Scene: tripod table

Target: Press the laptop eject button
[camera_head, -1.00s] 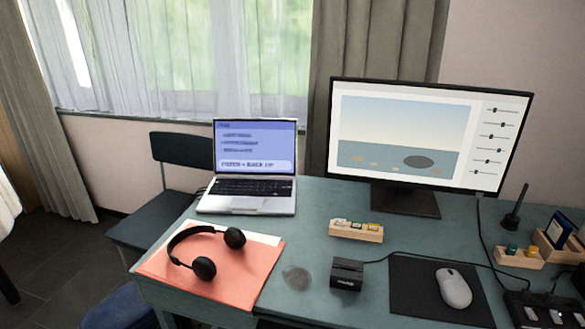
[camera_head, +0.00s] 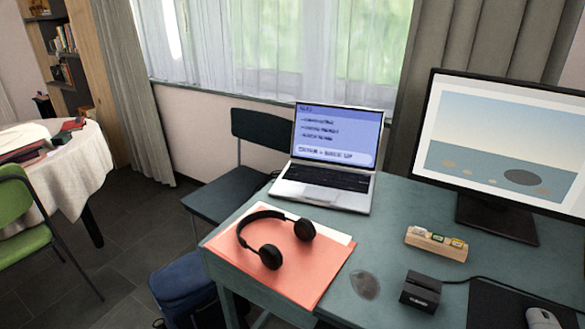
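The open laptop (camera_head: 325,165) stands at the back left of the green desk (camera_head: 385,225). Its lit screen (camera_head: 338,135) shows a blue page with lines of text and a wide pale bar at the bottom with writing too blurred to read surely. Its dark keyboard (camera_head: 328,177) faces the front of the desk. I cannot make out a separate eject button in this view. Neither of my grippers shows in the head view.
Black headphones (camera_head: 270,257) lie on an orange folder (camera_head: 312,265) in front of the laptop. A monitor (camera_head: 505,140), a wooden card holder (camera_head: 436,243), a black box (camera_head: 421,291) and a mouse (camera_head: 541,319) are to the right. A dark chair (camera_head: 222,195) stands left of the desk.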

